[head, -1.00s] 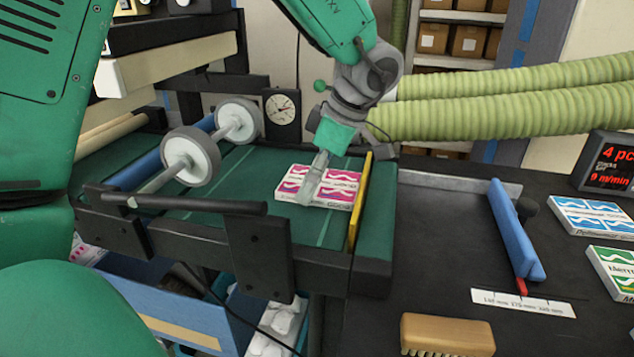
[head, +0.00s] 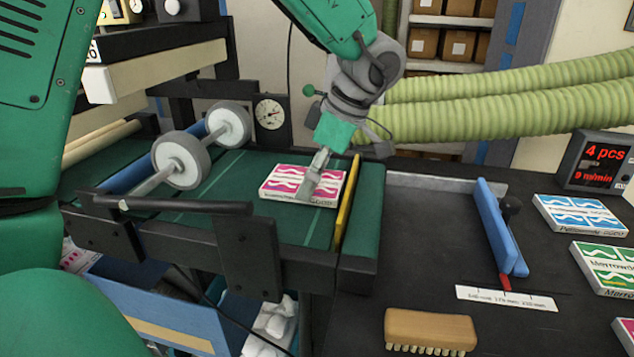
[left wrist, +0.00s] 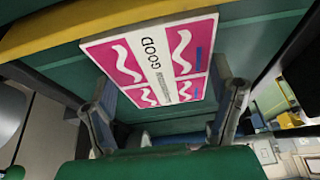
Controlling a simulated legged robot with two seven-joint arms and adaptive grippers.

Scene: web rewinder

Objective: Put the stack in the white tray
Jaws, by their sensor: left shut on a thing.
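The stack (head: 285,180), with a pink and white printed top, is flat at the right end of the green belt, just left of the yellow bar (head: 346,205). My left gripper (head: 312,192) reaches down to it from above and is shut on it. In the left wrist view the stack (left wrist: 155,62) lies between the two fingers of the gripper (left wrist: 165,100), one on each side. I cannot see clearly whether the stack touches the belt. I cannot make out a white tray. My right gripper is not in view.
Two grey rollers (head: 180,160) stand left of the stack. On the dark table at right are a blue bar (head: 498,228), a brush (head: 430,328), a ruler strip (head: 507,298), a blue pack (head: 580,215) and a green pack (head: 605,262). Green hoses (head: 510,85) cross behind.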

